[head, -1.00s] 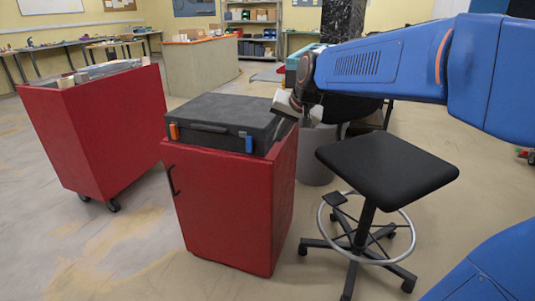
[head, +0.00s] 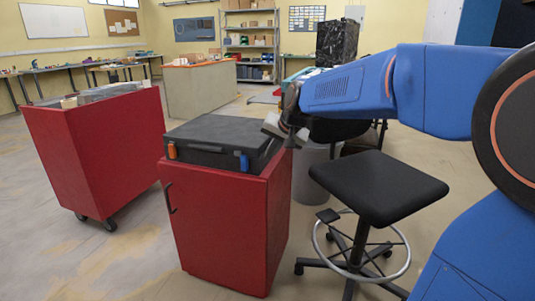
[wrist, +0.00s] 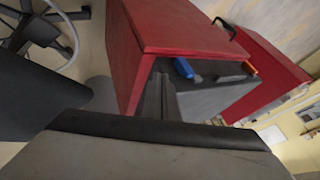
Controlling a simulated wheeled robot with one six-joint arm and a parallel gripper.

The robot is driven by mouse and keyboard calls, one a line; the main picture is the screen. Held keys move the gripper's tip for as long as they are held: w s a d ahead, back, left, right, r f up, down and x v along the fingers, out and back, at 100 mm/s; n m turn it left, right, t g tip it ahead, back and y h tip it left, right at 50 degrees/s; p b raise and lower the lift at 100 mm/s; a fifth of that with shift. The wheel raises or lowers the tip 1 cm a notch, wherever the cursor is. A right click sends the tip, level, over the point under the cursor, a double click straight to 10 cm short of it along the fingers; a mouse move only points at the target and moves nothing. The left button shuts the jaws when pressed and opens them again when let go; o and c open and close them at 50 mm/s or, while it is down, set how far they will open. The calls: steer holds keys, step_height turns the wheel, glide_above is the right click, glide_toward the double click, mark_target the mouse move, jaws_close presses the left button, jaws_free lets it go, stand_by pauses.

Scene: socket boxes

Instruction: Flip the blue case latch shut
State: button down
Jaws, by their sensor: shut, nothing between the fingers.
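The dark grey case (head: 225,133) lies closed-lidded on top of a red cabinet (head: 215,225). Its blue latch (head: 244,162) is on the front face near the right end, and its orange latch (head: 172,151) is near the left end. My gripper (head: 298,141) is just off the case's right end, apart from the blue latch. In the wrist view, my gripper's fingers (wrist: 164,92) are together and empty. The blue latch (wrist: 184,68) shows just beyond them, with the orange latch (wrist: 249,68) farther right. I cannot tell the latch's exact angle.
A black stool (head: 375,187) stands right of the cabinet, with a grey bin (head: 310,180) behind it. A second red cart (head: 100,150) is at the left. The floor in front of the cabinet is clear.

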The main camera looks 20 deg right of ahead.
mark_target(257, 163)
steer(key=x, duration=0.3)
steer(key=a+x, duration=0.1)
steer(key=x, duration=0.4)
steer(key=shift+w+a+r, duration=0.1)
steer(key=shift+w+a, duration=0.35)
steer(key=shift+w, duration=0.05)
steer(key=shift+w+a, duration=0.55)
steer(key=shift+a, duration=0.1)
steer(key=shift+a, duration=0.1)
